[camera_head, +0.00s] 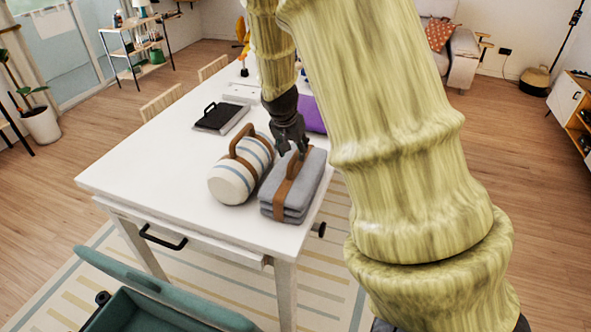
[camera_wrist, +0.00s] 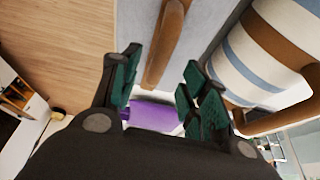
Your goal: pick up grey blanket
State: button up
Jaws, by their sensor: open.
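The grey blanket (camera_head: 309,184) lies folded on the white table (camera_head: 150,190), near its right front corner. A brown strap with a raised handle (camera_head: 291,168) runs around it. My gripper (camera_head: 291,150) is above the blanket's far end, close to the handle. In the wrist view, my gripper (camera_wrist: 155,88) is open, with green pads on its fingers. The brown handle (camera_wrist: 168,40) rises between and beyond the fingertips, and grey cloth (camera_wrist: 205,25) shows behind it. I cannot tell whether the fingers touch the handle.
A white striped roll (camera_head: 233,180) with a brown handle lies just left of the blanket. A purple object (camera_head: 312,115) and a dark-topped tray (camera_head: 220,117) are farther back. A teal open box (camera_head: 140,305) stands in front. The table's left front is clear.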

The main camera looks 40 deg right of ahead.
aim_at(295, 155)
jog(key=shift+p+x, duration=1.2)
jog(key=shift+x, duration=1.3)
jog(key=shift+s, duration=0.15)
grip_shut()
